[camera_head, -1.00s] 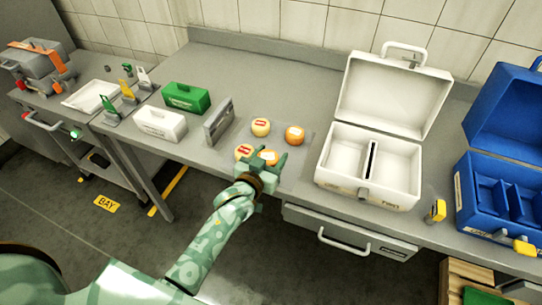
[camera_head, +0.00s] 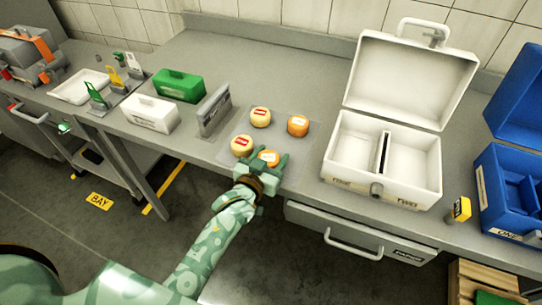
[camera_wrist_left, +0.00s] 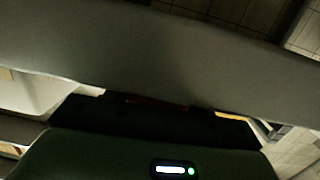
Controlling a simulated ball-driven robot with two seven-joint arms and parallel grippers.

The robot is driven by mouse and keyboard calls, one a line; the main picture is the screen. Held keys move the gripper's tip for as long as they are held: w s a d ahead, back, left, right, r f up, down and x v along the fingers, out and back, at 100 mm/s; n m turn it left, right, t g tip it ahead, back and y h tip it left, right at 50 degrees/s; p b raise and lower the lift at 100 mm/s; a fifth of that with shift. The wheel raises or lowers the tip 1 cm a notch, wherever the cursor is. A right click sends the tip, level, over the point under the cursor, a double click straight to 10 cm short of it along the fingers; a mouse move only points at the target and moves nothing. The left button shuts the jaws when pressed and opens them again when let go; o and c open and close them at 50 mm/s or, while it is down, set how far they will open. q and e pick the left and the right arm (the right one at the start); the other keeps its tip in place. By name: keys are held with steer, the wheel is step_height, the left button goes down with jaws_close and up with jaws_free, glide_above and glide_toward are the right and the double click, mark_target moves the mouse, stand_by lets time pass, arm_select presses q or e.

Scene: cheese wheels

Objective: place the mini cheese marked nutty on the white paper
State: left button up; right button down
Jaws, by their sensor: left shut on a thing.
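Several mini cheeses sit on a thin grey mat (camera_head: 284,142) on the bench. Two are pale with red labels, one at the back left (camera_head: 260,117) and one at the front left (camera_head: 241,146). An orange one with a white label (camera_head: 298,125) stands at the back right. My left gripper (camera_head: 265,162) is shut on the front right orange cheese (camera_head: 268,157), with its fingers at either side. Label words are too small to read. I cannot make out a white paper. The left wrist view is dark and shows no cheese clearly. My right gripper is out of view.
A grey upright holder (camera_head: 214,112) stands left of the mat. A white box (camera_head: 152,114) and a green box (camera_head: 180,86) are beyond it. An open white case (camera_head: 345,150) stands right, then an open blue case (camera_head: 492,185). Bare bench lies behind the mat.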

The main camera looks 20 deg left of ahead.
arm_select(q)
steer(key=o, duration=0.7)
steer(key=shift+o, duration=0.2)
